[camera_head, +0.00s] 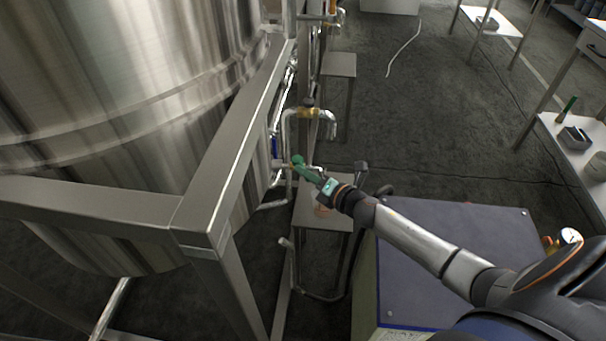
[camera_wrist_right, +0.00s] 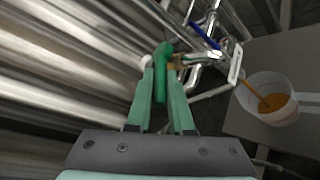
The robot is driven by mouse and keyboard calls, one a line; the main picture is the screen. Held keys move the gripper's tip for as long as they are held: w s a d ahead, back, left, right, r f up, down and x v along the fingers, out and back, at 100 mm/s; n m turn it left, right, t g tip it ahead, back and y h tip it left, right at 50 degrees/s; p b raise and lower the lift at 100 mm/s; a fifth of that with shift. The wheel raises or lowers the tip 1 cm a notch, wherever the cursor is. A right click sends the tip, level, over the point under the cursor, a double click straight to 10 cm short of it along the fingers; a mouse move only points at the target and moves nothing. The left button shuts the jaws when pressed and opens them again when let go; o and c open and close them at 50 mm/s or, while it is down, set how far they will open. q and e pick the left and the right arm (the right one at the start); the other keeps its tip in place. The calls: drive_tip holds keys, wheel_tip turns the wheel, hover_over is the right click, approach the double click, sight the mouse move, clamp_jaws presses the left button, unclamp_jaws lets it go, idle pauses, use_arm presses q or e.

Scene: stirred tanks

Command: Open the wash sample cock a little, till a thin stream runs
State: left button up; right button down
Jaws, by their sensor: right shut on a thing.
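The sample cock's green lever (camera_wrist_right: 162,72) stands between the two pale green fingers of my right gripper (camera_wrist_right: 163,92) in the wrist view. The gripper is shut on it. In the head view the green lever (camera_head: 298,161) shows at the tip of my right gripper (camera_head: 308,174), beside the steel tank. A bent metal spout (camera_wrist_right: 236,64) is right of the lever. A thin amber streak (camera_wrist_right: 249,88) runs from under the spout into a white cup (camera_wrist_right: 290,84). The cup holds amber liquid (camera_wrist_right: 274,103). My left gripper is not in view.
The cup stands on a small grey stand (camera_head: 342,222). The large steel tank (camera_head: 120,90) and its frame (camera_head: 235,150) are close on the left. Another pipe with a brass valve (camera_head: 308,113) is above the cock. A blue-topped box (camera_head: 440,250) lies under my right arm.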

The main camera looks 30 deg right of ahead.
drive_tip(key=shift+y, duration=0.3)
drive_tip(key=c, duration=0.8)
unclamp_jaws()
drive_tip(key=shift+d, duration=0.1)
drive_tip(key=shift+s, duration=0.1)
drive_tip(key=p+v, duration=0.1)
drive_tip(key=v, duration=1.1)
drive_tip(key=shift+s, duration=0.2)
drive_tip(key=shift+r, duration=0.1)
